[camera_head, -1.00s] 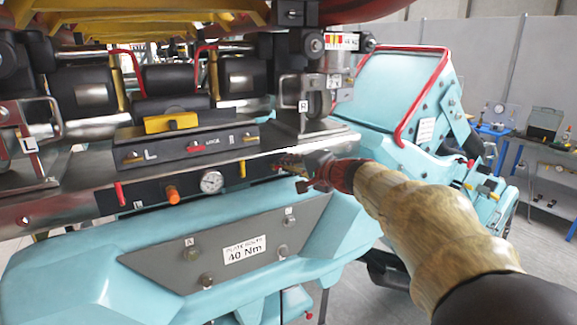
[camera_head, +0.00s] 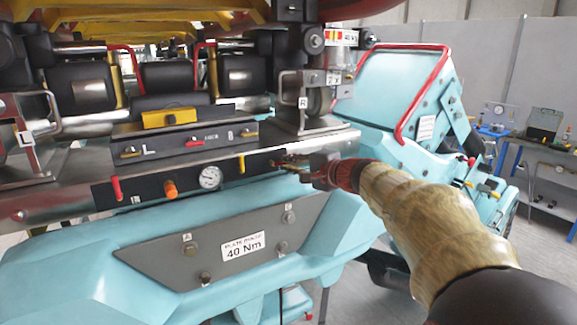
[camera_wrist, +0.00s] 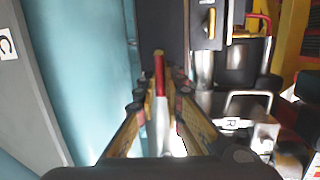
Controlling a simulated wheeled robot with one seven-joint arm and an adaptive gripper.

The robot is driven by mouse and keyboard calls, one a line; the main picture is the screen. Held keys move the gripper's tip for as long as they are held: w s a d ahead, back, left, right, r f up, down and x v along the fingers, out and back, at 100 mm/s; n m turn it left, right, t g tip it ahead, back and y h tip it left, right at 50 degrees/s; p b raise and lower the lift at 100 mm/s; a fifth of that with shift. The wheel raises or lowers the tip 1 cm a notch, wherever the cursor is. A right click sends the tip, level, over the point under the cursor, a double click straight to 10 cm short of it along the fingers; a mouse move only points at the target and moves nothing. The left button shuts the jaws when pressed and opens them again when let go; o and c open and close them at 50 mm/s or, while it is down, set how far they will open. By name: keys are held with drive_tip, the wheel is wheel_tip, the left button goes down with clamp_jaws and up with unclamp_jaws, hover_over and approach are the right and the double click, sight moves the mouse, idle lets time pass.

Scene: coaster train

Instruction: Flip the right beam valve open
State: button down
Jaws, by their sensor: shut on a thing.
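The right beam valve's red handle (camera_wrist: 160,75) shows between my fingers in the wrist view, with a bright metal part below it. In the head view the valve is mostly hidden behind my gripper, at the right end of the black panel (camera_head: 226,171) on the metal beam. My gripper (camera_wrist: 160,92) is shut on this handle. In the head view my gripper (camera_head: 285,163) reaches in from the right, its tips at the panel. The handle's exact angle cannot be told. A similar red lever (camera_head: 117,188) stands upright at the panel's left end.
The panel also carries an orange knob (camera_head: 170,189), a round gauge (camera_head: 210,177) and a yellow lever (camera_head: 242,164). A bracket marked R (camera_head: 303,103) stands just above my gripper. A grey plate (camera_head: 220,249) lies below. Workbenches stand at the far right.

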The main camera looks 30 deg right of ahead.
drive_tip(key=c, duration=1.9)
unclamp_jaws()
drive_tip(key=v, duration=1.2)
